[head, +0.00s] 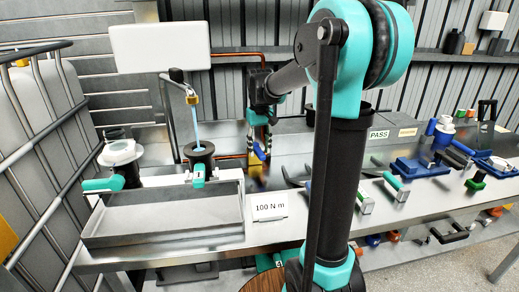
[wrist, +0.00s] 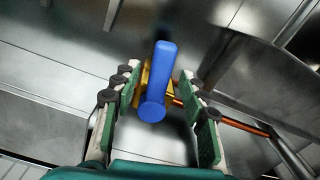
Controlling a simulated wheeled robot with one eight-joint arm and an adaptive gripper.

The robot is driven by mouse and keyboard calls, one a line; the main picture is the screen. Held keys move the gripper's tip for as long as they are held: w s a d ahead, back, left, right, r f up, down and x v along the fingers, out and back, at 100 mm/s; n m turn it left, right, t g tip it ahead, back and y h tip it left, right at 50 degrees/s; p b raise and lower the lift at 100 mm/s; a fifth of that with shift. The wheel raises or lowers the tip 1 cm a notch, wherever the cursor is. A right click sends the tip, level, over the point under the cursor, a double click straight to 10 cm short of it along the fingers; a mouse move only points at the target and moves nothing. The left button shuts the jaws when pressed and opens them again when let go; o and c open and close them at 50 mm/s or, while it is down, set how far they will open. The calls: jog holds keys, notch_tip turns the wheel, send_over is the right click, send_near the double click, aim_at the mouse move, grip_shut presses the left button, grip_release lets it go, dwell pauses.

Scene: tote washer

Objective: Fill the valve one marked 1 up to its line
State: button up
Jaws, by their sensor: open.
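A brass-tipped tap (head: 190,97) stands over the bench. A thin blue stream (head: 197,130) runs from it down to a black-rimmed vessel (head: 199,154) with a teal handle. Its liquid level, any line and any mark 1 cannot be made out. My gripper (head: 258,145) is behind the bench's tray, right of the vessel. In the wrist view my gripper (wrist: 160,110) is open, its fingers on either side of a blue lever (wrist: 160,80), with gaps showing. The lever sits on a brass fitting (wrist: 144,76) joined to a copper pipe (wrist: 230,121).
A grey metal tray (head: 165,230) is at the bench front. A white-topped vessel (head: 120,152) stands left of the running stream. A "100 N m" card (head: 269,206) and a blue fixture (head: 415,168) are right. A caged tank (head: 45,130) borders the left.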

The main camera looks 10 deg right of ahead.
jog(key=shift+f, duration=0.25)
grip_shut()
dwell(0.3)
